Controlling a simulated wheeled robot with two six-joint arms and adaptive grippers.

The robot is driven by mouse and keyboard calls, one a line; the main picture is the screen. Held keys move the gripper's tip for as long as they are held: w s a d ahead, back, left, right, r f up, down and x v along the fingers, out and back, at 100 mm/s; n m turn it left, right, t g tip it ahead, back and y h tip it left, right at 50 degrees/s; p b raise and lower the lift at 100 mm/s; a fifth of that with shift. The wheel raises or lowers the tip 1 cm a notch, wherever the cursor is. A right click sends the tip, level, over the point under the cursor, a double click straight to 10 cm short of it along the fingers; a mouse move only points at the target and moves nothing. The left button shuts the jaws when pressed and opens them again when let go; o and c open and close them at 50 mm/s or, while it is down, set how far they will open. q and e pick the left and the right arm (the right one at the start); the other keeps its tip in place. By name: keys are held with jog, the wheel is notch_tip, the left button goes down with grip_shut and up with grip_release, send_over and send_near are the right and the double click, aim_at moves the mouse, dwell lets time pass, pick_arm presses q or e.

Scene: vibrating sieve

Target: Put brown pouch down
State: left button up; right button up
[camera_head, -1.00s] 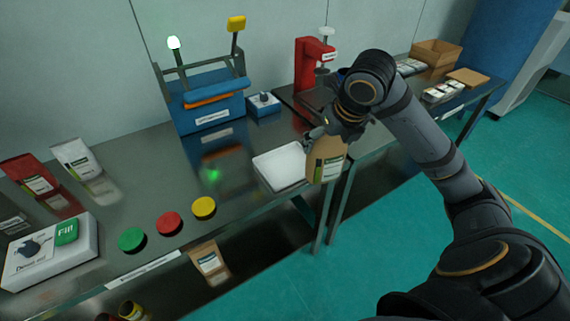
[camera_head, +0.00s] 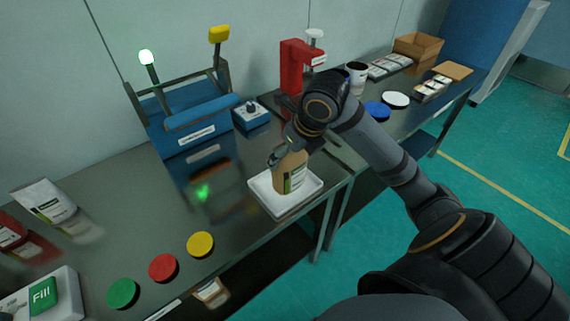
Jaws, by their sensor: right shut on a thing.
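The brown pouch (camera_head: 291,174) is upright, with a pale label on its front. My right gripper (camera_head: 287,148) is shut on the top of the pouch. The pouch is over the white tray (camera_head: 302,201) on the metal table, and its lower end appears to be within the tray's rim. I cannot tell whether its base touches the tray floor. My left gripper is out of view.
The blue sieve machine (camera_head: 190,125) with a lit green lamp stands behind left, beside a small blue control box (camera_head: 251,114). A red press (camera_head: 297,68) stands behind the arm. Green, red and yellow (camera_head: 200,244) discs line the front edge.

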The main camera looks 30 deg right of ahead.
jog(key=w+d+f, duration=0.3)
jog(key=w+f, duration=0.4)
jog(key=f, duration=0.4)
jog(key=shift+w+d, duration=0.35)
jog(key=shift+w, duration=0.05)
jog(key=o, duration=1.3)
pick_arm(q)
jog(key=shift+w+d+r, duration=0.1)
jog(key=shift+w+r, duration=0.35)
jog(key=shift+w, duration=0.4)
pick_arm(e)
jog(key=shift+o, duration=0.2)
pick_arm(q)
jog(key=shift+p, duration=0.3)
pick_arm(e)
jog(key=v, duration=1.2)
jog(key=shift+r, duration=0.25)
